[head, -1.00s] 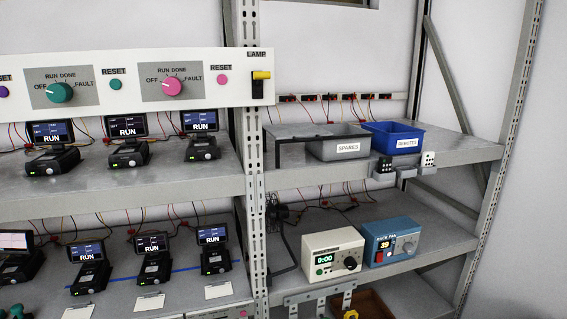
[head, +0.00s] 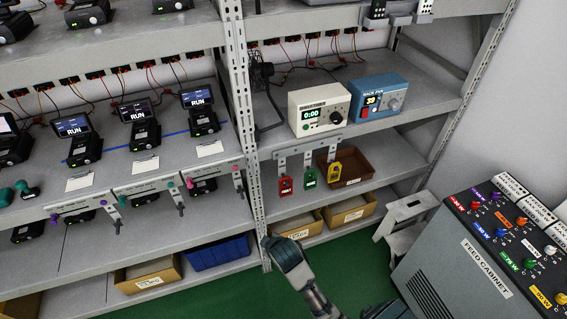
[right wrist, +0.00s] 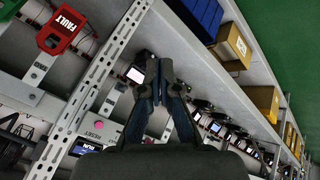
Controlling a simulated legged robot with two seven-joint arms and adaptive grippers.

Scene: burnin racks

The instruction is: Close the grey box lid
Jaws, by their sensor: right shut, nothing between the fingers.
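The grey box and its lid are not visible in either current view. The upper shelf (head: 330,14) is cut off by the top edge of the head view. My right gripper (right wrist: 159,72) is shut and empty in the right wrist view, with the racks behind it. In the head view one of my arms rises from the bottom edge in front of the centre rack post (head: 240,110); its fingers cannot be made out there. My left gripper is not in view.
A white timer (head: 318,108) and a blue rack fan unit (head: 380,97) stand on the middle shelf. Red, green and yellow tags hang below, near a brown bin (head: 352,170). A grey feed cabinet (head: 462,262) stands at the right. Green floor (head: 225,290) shows at the bottom.

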